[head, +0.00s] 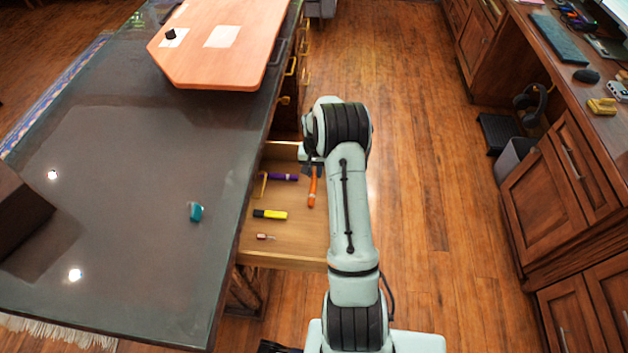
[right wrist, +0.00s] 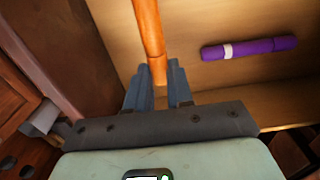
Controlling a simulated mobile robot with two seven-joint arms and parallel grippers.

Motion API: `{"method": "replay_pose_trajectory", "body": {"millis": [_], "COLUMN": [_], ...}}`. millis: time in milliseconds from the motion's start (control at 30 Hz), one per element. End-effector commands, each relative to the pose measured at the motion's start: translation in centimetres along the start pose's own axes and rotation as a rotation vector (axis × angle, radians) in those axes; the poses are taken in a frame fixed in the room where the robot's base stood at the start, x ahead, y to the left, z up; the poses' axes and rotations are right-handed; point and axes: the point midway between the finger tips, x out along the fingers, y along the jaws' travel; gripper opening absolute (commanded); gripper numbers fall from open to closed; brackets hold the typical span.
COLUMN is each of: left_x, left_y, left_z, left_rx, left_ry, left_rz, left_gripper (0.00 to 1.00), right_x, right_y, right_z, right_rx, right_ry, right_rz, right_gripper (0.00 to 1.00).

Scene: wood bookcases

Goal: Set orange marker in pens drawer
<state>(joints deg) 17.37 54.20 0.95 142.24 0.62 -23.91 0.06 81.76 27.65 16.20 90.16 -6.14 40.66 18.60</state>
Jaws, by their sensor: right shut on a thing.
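The orange marker (head: 312,190) is held over the open pens drawer (head: 295,242) at its far right part. My right gripper (head: 312,165) is shut on one end of it, and the rest sticks out from the fingers. In the right wrist view the orange marker (right wrist: 149,35) runs up from between the two blue-grey fingers (right wrist: 159,90), with the drawer's wooden floor (right wrist: 205,20) behind it. I cannot tell whether its free end touches the drawer floor. My arm hides the drawer's right side. My left gripper is not in view.
In the drawer lie a purple marker (head: 284,177), a yellow marker (head: 270,214) and a small pinkish item (head: 266,237). The dark countertop (head: 130,190) left of the drawer holds a teal item (head: 196,211) and an orange board (head: 215,60). The wooden floor (head: 440,200) to the right is clear.

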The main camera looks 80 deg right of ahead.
Motion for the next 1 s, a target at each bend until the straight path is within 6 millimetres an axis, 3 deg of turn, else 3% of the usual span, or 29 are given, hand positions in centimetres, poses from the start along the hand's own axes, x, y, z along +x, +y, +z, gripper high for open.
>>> {"method": "replay_pose_trajectory", "body": {"millis": [167, 433, 800, 833, 867, 900, 1000], "left_x": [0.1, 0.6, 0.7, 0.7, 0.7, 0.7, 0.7], "left_y": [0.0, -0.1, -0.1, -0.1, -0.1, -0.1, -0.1], "left_z": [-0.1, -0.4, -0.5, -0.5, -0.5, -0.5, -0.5], "left_rx": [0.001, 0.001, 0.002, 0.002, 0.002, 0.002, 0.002], "left_ry": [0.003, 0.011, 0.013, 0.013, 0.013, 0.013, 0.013], "left_rz": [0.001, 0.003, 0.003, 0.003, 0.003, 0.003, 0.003], "left_gripper": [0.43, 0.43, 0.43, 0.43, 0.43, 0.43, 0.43], "right_x": [1.2, 4.9, 5.3, 5.2, 5.2, 5.2, 5.2], "right_y": [0.0, 0.0, 0.0, 0.0, 0.0, 0.0, 0.0], "right_z": [0.0, 0.0, 0.0, -0.1, -0.1, -0.1, -0.1], "right_rx": [-0.001, -0.001, -0.001, -0.001, -0.001, -0.001, -0.001], "right_ry": [0.0, -0.001, 0.001, 0.001, 0.001, 0.001, 0.001], "right_rz": [0.001, 0.0, 0.001, 0.0, 0.0, 0.0, 0.0], "right_gripper": [0.0, 0.0, 0.0, 0.31, 0.41, 0.47, 0.47]}}
